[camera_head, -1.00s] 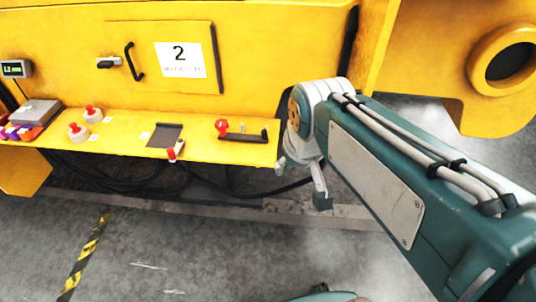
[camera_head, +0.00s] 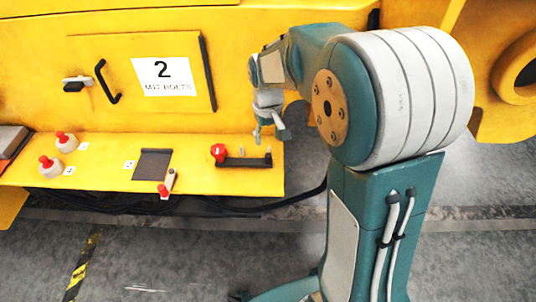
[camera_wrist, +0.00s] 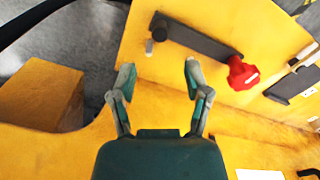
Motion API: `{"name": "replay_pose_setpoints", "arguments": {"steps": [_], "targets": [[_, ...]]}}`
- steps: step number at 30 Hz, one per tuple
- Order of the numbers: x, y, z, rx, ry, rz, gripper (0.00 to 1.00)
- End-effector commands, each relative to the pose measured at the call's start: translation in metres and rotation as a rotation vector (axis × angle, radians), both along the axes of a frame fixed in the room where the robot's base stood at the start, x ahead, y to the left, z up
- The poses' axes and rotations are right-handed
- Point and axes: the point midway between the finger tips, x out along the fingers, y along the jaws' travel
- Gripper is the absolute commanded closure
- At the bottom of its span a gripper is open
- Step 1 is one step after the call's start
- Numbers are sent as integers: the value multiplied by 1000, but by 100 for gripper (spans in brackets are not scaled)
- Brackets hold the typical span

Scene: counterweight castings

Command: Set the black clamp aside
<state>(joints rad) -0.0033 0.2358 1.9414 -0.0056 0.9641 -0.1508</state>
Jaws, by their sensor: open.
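The black clamp (camera_head: 243,162) is a dark bar with a red knob at one end and a small upright post at the other. It lies on the yellow shelf (camera_head: 105,180) near the shelf's right end. In the wrist view the clamp (camera_wrist: 195,42) lies beyond my fingertips, with its red knob at right. My gripper (camera_head: 271,133) is above the shelf's right end, just above and right of the clamp. The wrist view shows my gripper (camera_wrist: 159,72) open and empty, its two fingers apart and not touching the clamp.
A dark square plate (camera_head: 152,164) and a small red-tipped lever (camera_head: 168,185) lie left of the clamp. Two red-topped knobs (camera_head: 65,142) stand further left. A panel with a black handle (camera_head: 107,82) and a "2" sign (camera_head: 164,77) rises behind. Cables hang below the shelf.

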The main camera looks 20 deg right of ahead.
Motion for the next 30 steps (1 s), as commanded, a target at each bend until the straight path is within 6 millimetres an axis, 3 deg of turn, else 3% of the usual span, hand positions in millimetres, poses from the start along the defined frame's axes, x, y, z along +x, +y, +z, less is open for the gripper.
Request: {"name": "replay_pose_setpoints", "arguments": {"steps": [6, 12, 24, 25, 29, 30], "targets": [[-1, 0, -43, 0, 5, 0, 38], [0, -1, -72, 0, 2, -1, 38], [0, -1, -83, 0, -1, -1, 38], [0, -1, -83, 0, -1, -1, 42], [0, -1, -82, 0, -1, -1, 100], [0, -1, -83, 0, -1, -1, 100]]}}
